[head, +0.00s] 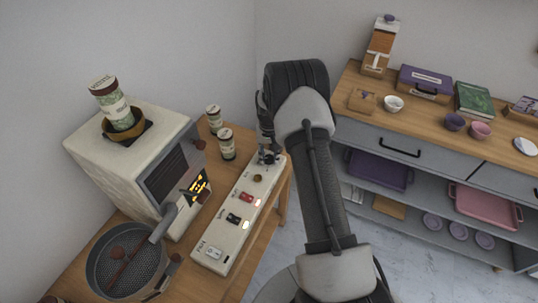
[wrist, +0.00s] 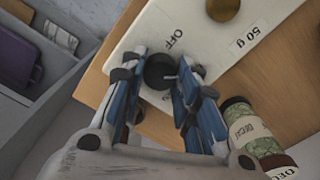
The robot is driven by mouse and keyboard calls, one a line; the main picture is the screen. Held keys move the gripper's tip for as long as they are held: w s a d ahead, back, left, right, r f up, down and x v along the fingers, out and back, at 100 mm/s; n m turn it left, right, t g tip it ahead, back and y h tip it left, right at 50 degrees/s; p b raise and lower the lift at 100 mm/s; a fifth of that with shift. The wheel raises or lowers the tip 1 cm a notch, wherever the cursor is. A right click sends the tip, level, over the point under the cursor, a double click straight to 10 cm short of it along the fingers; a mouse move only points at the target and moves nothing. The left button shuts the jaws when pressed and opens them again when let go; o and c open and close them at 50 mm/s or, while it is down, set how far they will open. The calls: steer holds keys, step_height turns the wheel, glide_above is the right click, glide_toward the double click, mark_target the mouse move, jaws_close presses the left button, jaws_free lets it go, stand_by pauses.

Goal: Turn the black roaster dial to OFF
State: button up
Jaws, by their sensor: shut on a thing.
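The black roaster dial (wrist: 158,70) sits at one end of the white control panel (wrist: 130,40), seen in the wrist view. My gripper (wrist: 161,78) has its blue-sided fingers on both sides of the dial, shut on it. A short white pointer mark on the dial points right in that view, while the printed OFF label lies above the dial. Another label below the dial is mostly hidden by the fingers. In the head view, my gripper (head: 268,157) is at the far end of the panel (head: 213,248), and the dial is hard to make out.
A brass knob (wrist: 223,9) is beside the dial, near a "50 g" label. Decaf canisters (wrist: 250,128) stand close to the right finger. The white roaster (head: 120,170) stands left of the panel. A shelf counter (head: 430,115) is at the right, with open floor between.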

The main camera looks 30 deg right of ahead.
mark_target(269, 157)
steer(key=n, duration=1.2)
steer(key=shift+n, duration=0.3)
stand_by(0.4)
steer(key=o, duration=1.1)
step_height(269, 157, up, 12)
stand_by(0.4)
